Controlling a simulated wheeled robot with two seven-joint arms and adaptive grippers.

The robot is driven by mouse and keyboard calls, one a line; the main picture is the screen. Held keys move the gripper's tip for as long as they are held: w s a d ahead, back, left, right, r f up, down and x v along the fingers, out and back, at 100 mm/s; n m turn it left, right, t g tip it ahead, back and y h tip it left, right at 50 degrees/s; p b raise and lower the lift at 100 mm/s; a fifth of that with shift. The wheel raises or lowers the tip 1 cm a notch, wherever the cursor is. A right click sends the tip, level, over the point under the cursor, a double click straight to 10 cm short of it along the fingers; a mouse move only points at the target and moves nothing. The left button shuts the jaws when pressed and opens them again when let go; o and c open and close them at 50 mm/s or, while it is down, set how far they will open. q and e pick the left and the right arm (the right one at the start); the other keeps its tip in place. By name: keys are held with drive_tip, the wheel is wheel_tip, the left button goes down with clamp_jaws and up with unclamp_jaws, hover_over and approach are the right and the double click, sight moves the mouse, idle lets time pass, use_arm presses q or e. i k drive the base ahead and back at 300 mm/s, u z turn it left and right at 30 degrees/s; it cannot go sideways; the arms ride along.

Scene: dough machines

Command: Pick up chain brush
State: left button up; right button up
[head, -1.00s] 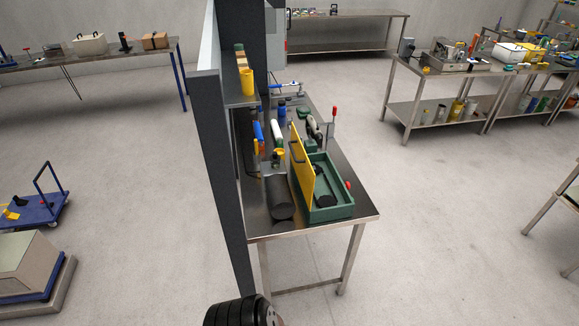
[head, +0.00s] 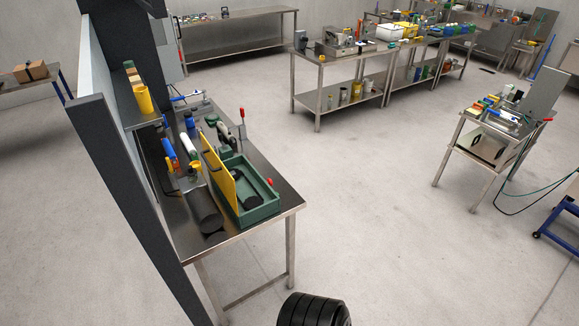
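I cannot pick out a chain brush for certain at this size. Several small hand tools stand on the steel bench (head: 277,203) beside the grey partition, among them a blue-handled one (head: 169,149) and a white-handled one (head: 188,147). A green tray (head: 262,211) with a yellow upright panel (head: 218,172) sits at the bench's near end, with dark items inside it. Neither of my grippers is in view.
A grey partition (head: 128,195) runs along the bench's left side. Steel tables (head: 337,98) with equipment stand at the back right. A small table (head: 487,133) with colourful items stands at the right, near a blue frame (head: 560,222). The floor between is open.

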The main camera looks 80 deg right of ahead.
sight(168, 160)
drive_tip(key=z, duration=0.55)
drive_tip(key=k, duration=0.75)
drive_tip(key=z, duration=0.9)
drive_tip(key=i, duration=0.5)
drive_tip(key=u, duration=0.05)
